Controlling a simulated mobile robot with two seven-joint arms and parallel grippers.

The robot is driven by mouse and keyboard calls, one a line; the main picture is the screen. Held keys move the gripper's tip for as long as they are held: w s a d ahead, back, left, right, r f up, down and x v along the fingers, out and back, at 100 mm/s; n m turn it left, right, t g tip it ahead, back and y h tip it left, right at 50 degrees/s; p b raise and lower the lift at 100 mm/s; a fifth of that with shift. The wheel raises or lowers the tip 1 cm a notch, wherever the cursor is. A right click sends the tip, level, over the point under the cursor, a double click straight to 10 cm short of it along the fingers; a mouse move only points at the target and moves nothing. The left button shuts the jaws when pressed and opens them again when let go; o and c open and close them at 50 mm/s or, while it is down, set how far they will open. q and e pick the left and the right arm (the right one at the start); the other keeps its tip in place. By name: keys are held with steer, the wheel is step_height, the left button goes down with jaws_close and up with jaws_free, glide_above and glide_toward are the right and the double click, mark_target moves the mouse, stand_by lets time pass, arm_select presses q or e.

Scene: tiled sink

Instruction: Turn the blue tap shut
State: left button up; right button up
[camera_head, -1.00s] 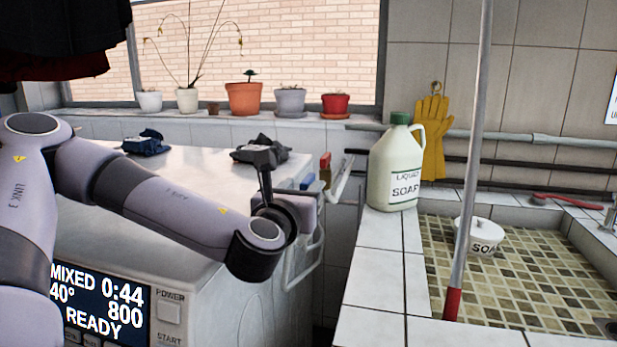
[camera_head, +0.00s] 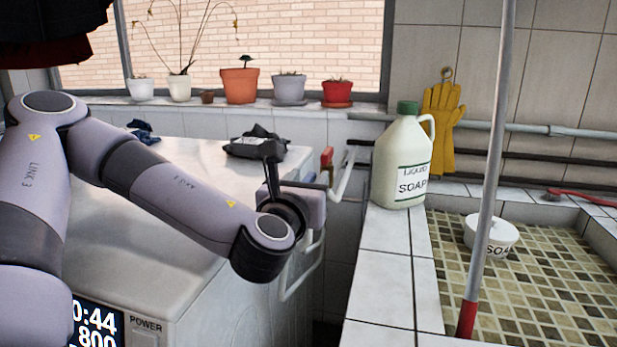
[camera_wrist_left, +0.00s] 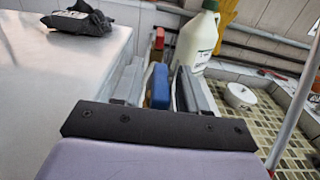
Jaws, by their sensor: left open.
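The blue tap (camera_wrist_left: 158,87) shows in the left wrist view as a blue handle between my two grey fingers, with a gap on either side. My left gripper (camera_wrist_left: 160,76) is open around it, and I cannot make out contact. In the head view my left gripper (camera_head: 318,186) is beside the white machine's right side, and it hides most or all of the blue tap. A red tap (camera_head: 327,157) is just beyond it on the pipework. It also shows in the left wrist view (camera_wrist_left: 158,42). My right gripper is out of view.
A soap jug (camera_head: 402,165) stands on the tiled ledge to the right. A pole (camera_head: 490,170) rises before the sink basin. Bent pipes (camera_head: 345,172) run close to the gripper.

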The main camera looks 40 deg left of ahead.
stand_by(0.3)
arm_select(q)
jaws_close()
